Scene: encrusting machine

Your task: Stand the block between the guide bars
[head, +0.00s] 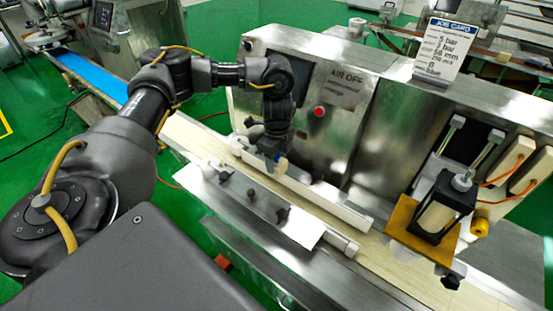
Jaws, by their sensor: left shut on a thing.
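My left gripper (273,156) points down over the cream conveyor belt, in front of the steel machine. It is shut on a small cream block (281,164), of which only a little shows beside the fingers. Whether the block touches the belt I cannot tell. My right gripper is out of view.
The steel plate (235,203) with black knobs lies along the belt's near side. A machine panel with a red button (319,112) and an "AIR OFF" label stands close behind. A yellow-based black-framed unit (440,215) stands over the belt at right, below a job card (440,50).

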